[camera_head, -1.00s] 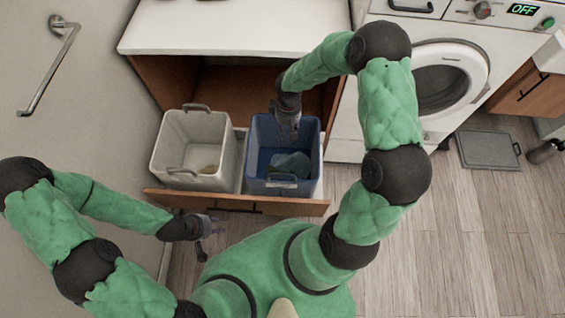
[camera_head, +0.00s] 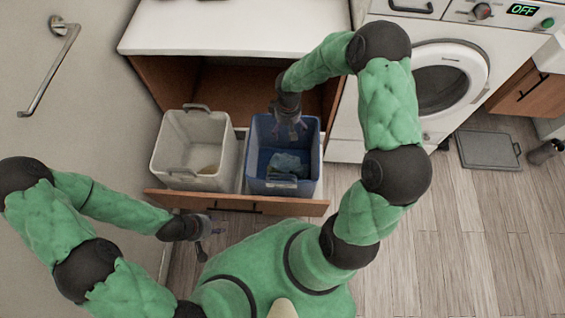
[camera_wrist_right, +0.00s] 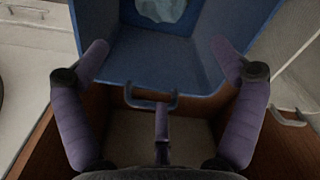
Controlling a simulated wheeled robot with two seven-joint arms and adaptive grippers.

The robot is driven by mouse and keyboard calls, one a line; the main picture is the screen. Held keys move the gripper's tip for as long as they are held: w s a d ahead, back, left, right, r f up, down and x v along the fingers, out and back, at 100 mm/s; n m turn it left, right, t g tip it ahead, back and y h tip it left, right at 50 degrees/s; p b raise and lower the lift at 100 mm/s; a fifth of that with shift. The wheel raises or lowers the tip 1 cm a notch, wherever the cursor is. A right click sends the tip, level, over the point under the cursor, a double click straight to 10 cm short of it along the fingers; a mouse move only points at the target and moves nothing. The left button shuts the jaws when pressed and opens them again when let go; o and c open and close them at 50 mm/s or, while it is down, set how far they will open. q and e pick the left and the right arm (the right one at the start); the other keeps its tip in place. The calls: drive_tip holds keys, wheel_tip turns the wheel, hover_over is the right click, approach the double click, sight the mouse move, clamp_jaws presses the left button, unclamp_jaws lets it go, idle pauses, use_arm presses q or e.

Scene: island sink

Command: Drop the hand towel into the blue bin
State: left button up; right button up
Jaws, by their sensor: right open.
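The hand towel (camera_head: 285,164), a crumpled light-blue cloth, lies inside the blue bin (camera_head: 257,181), which stands in the pulled-out drawer. The right wrist view shows the cloth (camera_wrist_right: 161,9) at the top edge, inside the blue bin (camera_wrist_right: 160,66). My right gripper (camera_head: 291,130) is above the far part of the bin, open and empty, apart from the towel. Its spread purple fingers (camera_wrist_right: 161,52) show in the wrist view with nothing between them. My left gripper (camera_head: 212,226) is low left of my body, in front of the drawer, with its fingers apart and no object visible in it.
A grey-white bin (camera_head: 159,165) with a small yellowish item inside stands left of the blue bin. The drawer front (camera_head: 235,203) runs before both bins. The white counter (camera_head: 230,32) is behind, and a washing machine (camera_head: 440,85) is at the right.

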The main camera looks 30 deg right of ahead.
wheel_tip(320, 180, up, 5)
drive_tip(key=p, duration=0.3)
drive_tip(key=shift+r+p, duration=0.2)
drive_tip(key=shift+p, duration=0.15)
wheel_tip(320, 180, up, 12)
idle(0.6)
drive_tip(key=shift+f, duration=0.1)
idle(0.4)
